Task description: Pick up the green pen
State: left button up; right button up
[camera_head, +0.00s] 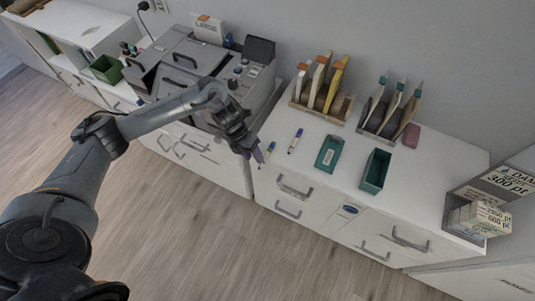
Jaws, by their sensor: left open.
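Two small pens lie on the white desk top near its left end. The nearer pen (271,148) is small, with dark and yellowish parts, right beside my left gripper. The other pen (295,140) looks blue and white and lies a little to the right. I cannot make out clearly which one is green. My left gripper (256,152) is open at the desk's front left edge, just left of the nearer pen. A small purplish patch shows at its fingertips; I cannot tell what it is. My right gripper is not in view.
A teal box (328,153) and an open dark green box (375,171) stand right of the pens. Behind them are two racks (318,108) (378,124) and a pink block (411,135). A grey machine (185,62) stands at left. Desk around the pens is clear.

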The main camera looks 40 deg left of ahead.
aim_at(267, 155)
pick_arm(q)
jog(key=x, duration=0.5)
jog(key=shift+w+a+f+b, duration=0.1)
jog(key=shift+w+a+b, duration=0.1)
jog(key=shift+w+b, duration=0.15)
jog(key=shift+c, duration=0.2)
grip_shut()
